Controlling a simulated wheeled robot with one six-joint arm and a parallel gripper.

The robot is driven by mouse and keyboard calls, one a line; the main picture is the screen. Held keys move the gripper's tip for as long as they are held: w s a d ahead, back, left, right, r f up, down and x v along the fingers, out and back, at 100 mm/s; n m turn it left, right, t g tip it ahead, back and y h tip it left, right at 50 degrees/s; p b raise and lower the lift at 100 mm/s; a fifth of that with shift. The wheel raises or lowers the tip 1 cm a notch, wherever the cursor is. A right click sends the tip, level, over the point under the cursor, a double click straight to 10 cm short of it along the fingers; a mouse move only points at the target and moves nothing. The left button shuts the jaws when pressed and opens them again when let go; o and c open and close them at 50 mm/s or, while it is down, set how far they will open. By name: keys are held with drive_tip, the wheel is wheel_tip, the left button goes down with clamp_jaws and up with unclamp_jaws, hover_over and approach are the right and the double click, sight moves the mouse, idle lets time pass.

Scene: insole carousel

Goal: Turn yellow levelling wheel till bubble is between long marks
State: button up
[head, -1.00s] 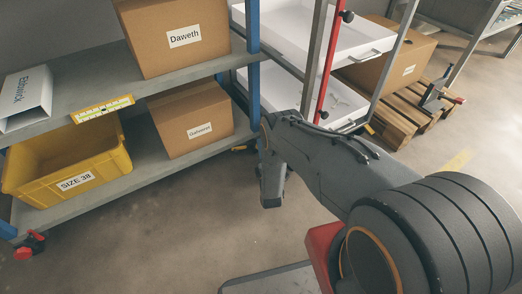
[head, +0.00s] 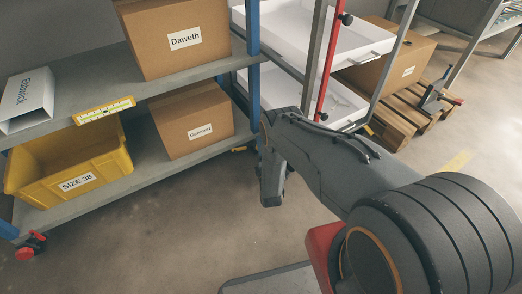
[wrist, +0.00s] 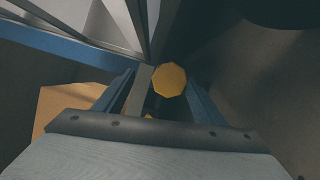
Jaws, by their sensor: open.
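The yellow levelling wheel (wrist: 170,80) shows as a many-sided yellow disc in the wrist view, just beyond and between my fingertips, nearer the right one. My gripper (wrist: 160,98) is open, and I see no finger touching the wheel. In the head view my gripper (head: 271,188) points down in front of the shelf, low beside the blue post. A yellow spirit level (head: 103,110) with a pale scale sits on the upper shelf's front edge. Its bubble and long marks are too small to make out.
The shelf unit holds cardboard boxes (head: 183,38) and a yellow SIZE 38 bin (head: 110,176). A red foot wheel (head: 26,253) is at its left. White trays (head: 345,105) stand behind my arm, with a wooden pallet (head: 392,118) at right.

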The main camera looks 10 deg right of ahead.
drive_tip(key=o, duration=0.6)
drive_tip(key=r+p, duration=0.1)
drive_tip(key=r, duration=0.1)
drive_tip(key=r+p, duration=0.1)
drive_tip(key=r, duration=0.1)
drive_tip(key=r+p, duration=0.1)
drive_tip(key=r, duration=0.1)
drive_tip(key=shift+w+r, duration=0.25)
drive_tip(key=shift+w, duration=0.05)
drive_tip(key=shift+w+r, duration=0.1)
drive_tip(key=shift+w, duration=0.1)
drive_tip(key=shift+w+f+p, duration=0.1)
drive_tip(key=shift+f+p, duration=0.15)
drive_tip(key=shift+p, duration=0.05)
drive_tip(key=shift+r, duration=0.95)
drive_tip(key=s+r, duration=0.1)
drive_tip(key=s, duration=0.1)
drive_tip(key=s+r, duration=0.2)
drive_tip(key=shift+s+r, duration=0.15)
drive_tip(key=shift+r, duration=0.15)
drive_tip(key=c, duration=0.6)
drive_tip(key=s+f+g+p, duration=0.1)
drive_tip(key=s+f+p, duration=0.3)
drive_tip(key=s, duration=0.8)
drive_tip(key=shift+a+f+p, duration=0.2)
drive_tip(key=shift+a+p, duration=0.1)
drive_tip(key=shift+p, duration=0.3)
